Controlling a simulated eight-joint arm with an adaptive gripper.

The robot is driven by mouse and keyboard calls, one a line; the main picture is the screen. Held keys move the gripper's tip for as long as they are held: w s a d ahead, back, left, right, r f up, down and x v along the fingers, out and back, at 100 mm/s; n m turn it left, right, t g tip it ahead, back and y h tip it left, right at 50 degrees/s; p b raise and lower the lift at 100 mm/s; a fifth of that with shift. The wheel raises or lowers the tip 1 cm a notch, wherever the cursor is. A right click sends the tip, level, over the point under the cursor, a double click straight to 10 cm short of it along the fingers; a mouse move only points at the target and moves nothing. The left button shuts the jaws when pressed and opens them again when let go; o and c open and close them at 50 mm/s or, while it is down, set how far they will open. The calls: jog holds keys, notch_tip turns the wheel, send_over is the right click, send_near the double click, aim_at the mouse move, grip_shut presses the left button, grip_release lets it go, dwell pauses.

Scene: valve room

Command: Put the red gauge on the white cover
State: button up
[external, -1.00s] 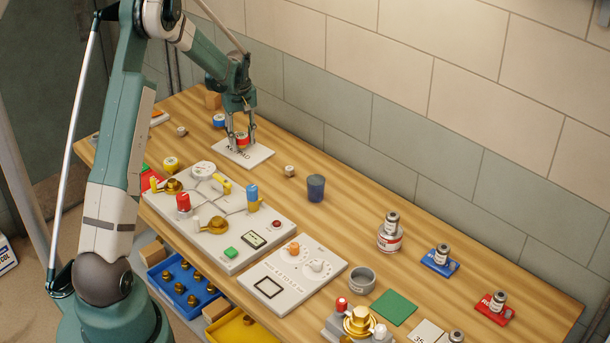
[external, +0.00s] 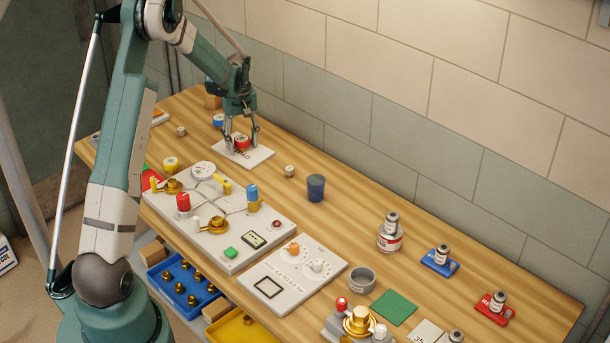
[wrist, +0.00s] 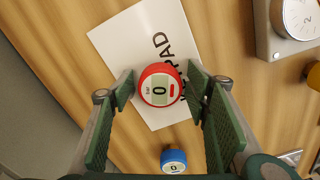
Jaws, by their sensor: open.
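The red gauge (external: 241,142) sits face up on a flat white plate (external: 258,155) lettered with "PAD", near the wall side of the bench. The plate is the flat white piece under the gauge; I cannot tell if it is the named cover. In the wrist view the red-rimmed gauge (wrist: 159,87) is near the middle of the white plate (wrist: 118,42), its dial showing a "0". My gripper (external: 242,147) is open, with one finger on each side of the gauge. In the wrist view gaps show between the gauge and both fingers of my gripper (wrist: 160,92).
A blue gauge (wrist: 173,161) stands just off the plate. A panel (external: 225,245) with a white round dial (external: 203,169), knobs and valves lies in front. A small jar (external: 289,171) and a dark blue cup (external: 316,188) stand to the right.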

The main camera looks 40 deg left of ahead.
aim_at(243, 139)
jog(key=shift+r, duration=0.1)
notch_tip(243, 139, up, 12)
dwell(0.8)
dwell(0.5)
jog(key=shift+d+r, duration=0.1)
jog(key=s+d+r+m+t, duration=0.1)
jog(key=s+d+r+m, duration=0.1)
jog(key=s+d+r, duration=0.5)
jog(key=s+d+r+m+t+y, duration=0.1)
jog(key=d+r+m, duration=0.1)
jog(key=d+r, duration=0.65)
jog(key=s+d+r+m+t, duration=0.15)
jog(key=s+d+r, duration=0.25)
jog(key=d, duration=0.7)
jog(key=s+d+f+m+t, duration=0.1)
jog(key=s+d+m, duration=0.3)
jog(key=s+d, duration=0.5)
jog(key=s+d+f+m+t+h, duration=0.1)
jog(key=s+d+m, duration=0.3)
jog(key=s+d, duration=0.5)
jog(key=s+t, duration=0.1)
jog(key=s, duration=0.4)
jog(key=shift+s+d+t, duration=0.15)
jog(key=shift+s+t, duration=0.2)
